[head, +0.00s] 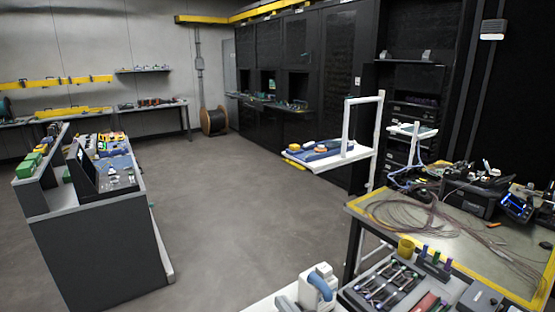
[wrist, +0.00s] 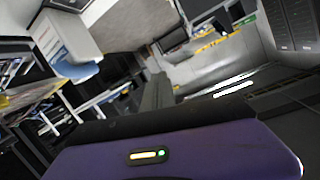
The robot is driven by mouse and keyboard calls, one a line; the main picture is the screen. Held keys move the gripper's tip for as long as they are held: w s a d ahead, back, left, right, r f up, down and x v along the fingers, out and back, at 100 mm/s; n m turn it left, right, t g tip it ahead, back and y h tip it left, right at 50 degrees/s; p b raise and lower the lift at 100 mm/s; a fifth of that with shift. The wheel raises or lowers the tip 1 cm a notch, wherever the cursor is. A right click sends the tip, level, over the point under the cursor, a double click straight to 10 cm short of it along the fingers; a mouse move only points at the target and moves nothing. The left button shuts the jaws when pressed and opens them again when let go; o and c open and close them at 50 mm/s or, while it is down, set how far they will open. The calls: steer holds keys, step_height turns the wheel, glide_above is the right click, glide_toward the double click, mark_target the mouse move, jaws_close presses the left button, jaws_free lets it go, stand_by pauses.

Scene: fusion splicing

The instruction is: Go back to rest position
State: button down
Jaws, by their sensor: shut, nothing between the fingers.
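My gripper (wrist: 157,80) shows in the wrist view as dark fingers pointing up the picture from a purple housing with a small lit indicator at the bottom. The fingers are together and hold nothing. They are clear of any surface, with the room's floor and far furniture behind them, seen at a tilt. I cannot make out the gripper in the head view.
In the head view, a yellow-edged workbench (head: 476,246) with looped fibre cables (head: 398,217) stands at right. A tool tray (head: 385,285) lies at the front. A white cart (head: 328,161) stands mid-room, a grey console (head: 98,250) at left. The floor (head: 225,205) between is clear.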

steer(key=s+d+h, duration=0.2)
steer(key=s+d, duration=0.4)
steer(key=s, duration=0.8)
steer(key=s+d+m+h, duration=0.1)
steer(key=s+d, duration=0.5)
steer(key=s, duration=0.9)
steer(key=s+d+m+t+h, duration=0.1)
steer(key=s+d+h, duration=0.2)
steer(key=s, duration=1.2)
steer(key=d, duration=0.3)
steer(key=shift+d+f+h, duration=0.25)
steer(key=shift+f+h, duration=0.05)
steer(key=shift+f, duration=0.1)
